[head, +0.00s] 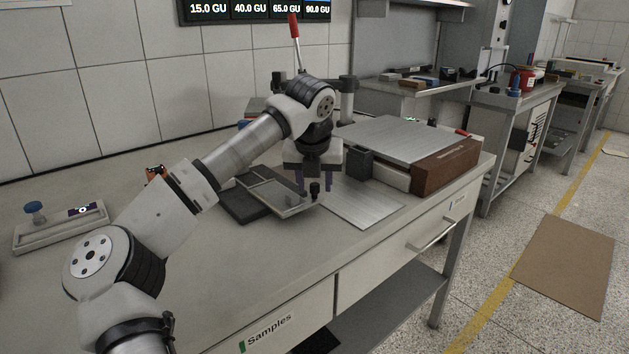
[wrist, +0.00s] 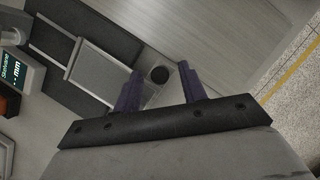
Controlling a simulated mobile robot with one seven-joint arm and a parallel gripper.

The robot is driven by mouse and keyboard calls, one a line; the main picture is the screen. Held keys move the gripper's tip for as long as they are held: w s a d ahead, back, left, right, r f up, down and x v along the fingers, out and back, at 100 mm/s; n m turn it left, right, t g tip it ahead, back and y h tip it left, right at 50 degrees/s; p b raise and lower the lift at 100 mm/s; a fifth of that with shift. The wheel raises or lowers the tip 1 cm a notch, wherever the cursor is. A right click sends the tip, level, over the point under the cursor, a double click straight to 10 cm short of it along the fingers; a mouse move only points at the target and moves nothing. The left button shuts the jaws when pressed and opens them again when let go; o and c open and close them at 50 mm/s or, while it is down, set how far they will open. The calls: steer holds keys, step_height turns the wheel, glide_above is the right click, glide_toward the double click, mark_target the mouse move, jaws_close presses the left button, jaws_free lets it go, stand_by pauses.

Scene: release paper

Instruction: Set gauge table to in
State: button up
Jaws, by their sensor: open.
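The gauge table (head: 275,194) is a flat metal plate with a raised frame on a dark base, near the middle of the bench. It also shows in the wrist view (wrist: 97,72). A short black knob (head: 315,188) stands at its right front end; from above it is a dark round cap (wrist: 159,74). The plate overhangs the base toward the knob end. My gripper (head: 313,182) points down over that end. Its purple fingers are apart, one to each side of the knob in the wrist view; I cannot tell whether they touch it.
A bare metal sheet (head: 362,205) lies right of the knob. A large plate-topped device (head: 400,139) with a brown side block (head: 446,166) stands behind it. A tray (head: 60,229) sits far left; the bench front is clear.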

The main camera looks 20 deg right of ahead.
steer(key=shift+c, duration=0.3)
jaws_close()
steer(key=w+a+p, duration=0.1)
steer(key=w, duration=0.1)
steer(key=w+a+p, duration=0.1)
steer(key=w+p, duration=0.1)
steer(key=w, duration=0.1)
steer(key=w+a+p, duration=0.1)
steer(key=w, duration=0.2)
steer(key=shift+w+r, duration=0.15)
steer(key=shift+w, duration=0.1)
steer(key=shift+o, duration=0.3)
jaws_free()
steer(key=shift+w, duration=0.1)
steer(key=v, duration=1.3)
steer(key=shift+s+a+r, duration=0.15)
steer(key=shift+s+r, duration=0.1)
steer(key=shift+s, duration=0.05)
